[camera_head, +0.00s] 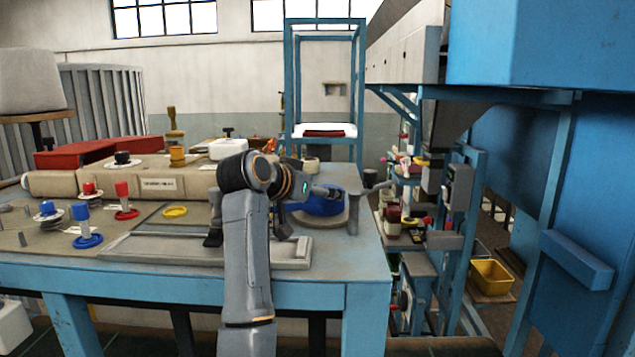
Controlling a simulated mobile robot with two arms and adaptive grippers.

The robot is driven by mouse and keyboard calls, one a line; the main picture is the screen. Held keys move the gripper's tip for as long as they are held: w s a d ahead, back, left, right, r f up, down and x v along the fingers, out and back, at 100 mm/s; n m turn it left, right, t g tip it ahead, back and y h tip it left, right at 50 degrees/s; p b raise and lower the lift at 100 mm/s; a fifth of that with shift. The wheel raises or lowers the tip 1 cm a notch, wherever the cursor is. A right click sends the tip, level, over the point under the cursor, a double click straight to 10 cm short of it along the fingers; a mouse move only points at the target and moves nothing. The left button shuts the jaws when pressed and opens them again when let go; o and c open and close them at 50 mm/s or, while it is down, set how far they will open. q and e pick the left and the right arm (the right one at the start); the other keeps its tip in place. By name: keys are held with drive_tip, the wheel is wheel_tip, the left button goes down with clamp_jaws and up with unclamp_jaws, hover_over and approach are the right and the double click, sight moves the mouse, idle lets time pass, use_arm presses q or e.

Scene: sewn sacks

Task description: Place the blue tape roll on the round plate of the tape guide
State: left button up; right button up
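The blue tape roll (322,207) is at the right part of the table, over a round grey plate (318,222) and partly hidden by my gripper. I cannot tell whether it rests on the plate or is slightly above it. The tape guide (353,208), a grey post with a flat top, stands just right of the roll. My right gripper is not in view.
The blue-framed table (200,285) holds a grey rectangular frame (150,247), blue and red spools (83,225) on the left, a yellow ring (175,211) and a beige machine block (110,176). A blue machine (590,200) and a yellow bin (491,276) are on the right.

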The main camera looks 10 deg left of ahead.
use_arm(q)
drive_tip(key=shift+s, duration=0.25)
drive_tip(key=o, duration=1.1)
drive_tip(key=shift+w+f, duration=0.15)
drive_tip(key=shift+r, duration=0.25)
drive_tip(key=b+v, duration=0.3)
drive_tip(key=shift+s+a+f, duration=0.15)
drive_tip(key=shift+s+a, duration=0.05)
drive_tip(key=shift+s, duration=0.2)
drive_tip(key=b+v, duration=0.3)
drive_tip(key=v, duration=0.5)
drive_tip(key=shift+r, duration=0.2)
drive_tip(key=shift+s, duration=0.15)
